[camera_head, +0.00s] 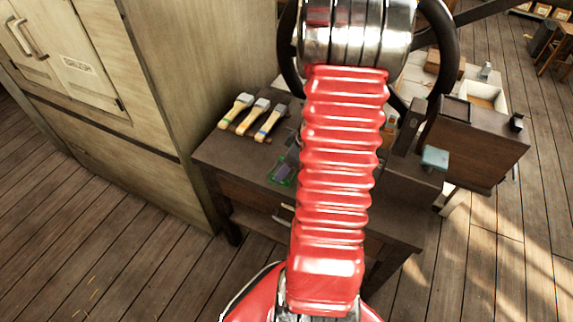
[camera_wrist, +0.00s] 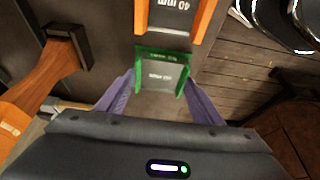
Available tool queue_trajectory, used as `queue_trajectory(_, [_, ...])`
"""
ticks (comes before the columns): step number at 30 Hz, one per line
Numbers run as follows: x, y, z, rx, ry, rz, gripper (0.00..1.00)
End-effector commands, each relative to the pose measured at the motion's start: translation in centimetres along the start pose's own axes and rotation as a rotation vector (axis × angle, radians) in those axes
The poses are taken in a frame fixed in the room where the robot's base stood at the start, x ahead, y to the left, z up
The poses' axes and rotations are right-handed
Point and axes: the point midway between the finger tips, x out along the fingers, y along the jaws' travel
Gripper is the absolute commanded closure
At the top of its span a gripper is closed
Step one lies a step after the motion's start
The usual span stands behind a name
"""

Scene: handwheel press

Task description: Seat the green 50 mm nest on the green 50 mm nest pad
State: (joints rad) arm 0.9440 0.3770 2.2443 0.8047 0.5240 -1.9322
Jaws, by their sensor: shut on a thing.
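In the wrist view, my gripper (camera_wrist: 159,84) has its two purple fingers on either side of the green 50 mm nest (camera_wrist: 163,54), shut on it. The nest shows a green rim on its far side and green sides around a grey plate with a printed label. In the head view, a green piece with a greyish middle (camera_head: 281,178) shows at the table's front, left of my red arm. I cannot tell there whether it is the nest or the green pad. My gripper is hidden behind my arm in that view. I cannot make out the pad separately in the wrist view.
An orange-sided piece marked 40 mm (camera_wrist: 172,12) lies just beyond the nest. Several brush-like tools with pale handles (camera_head: 258,115) lie at the table's left. A large black handwheel (camera_head: 438,25) stands behind my arm. A tall wooden cabinet (camera_head: 190,70) is on the left.

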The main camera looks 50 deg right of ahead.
Motion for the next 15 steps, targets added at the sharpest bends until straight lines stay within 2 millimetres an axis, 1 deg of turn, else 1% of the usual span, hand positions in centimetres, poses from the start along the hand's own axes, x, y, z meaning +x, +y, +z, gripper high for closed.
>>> queue_trajectory(8, [0.32, 0.01, 0.13, 0.0, 0.0, 0.0, 0.75])
queue_trajectory(9, [0.31, 0.02, 0.12, 0.0, 0.0, 0.001, 0.37])
queue_trajectory(15, [0.31, 0.02, 0.13, 0.0, 0.0, 0.001, 0.23])
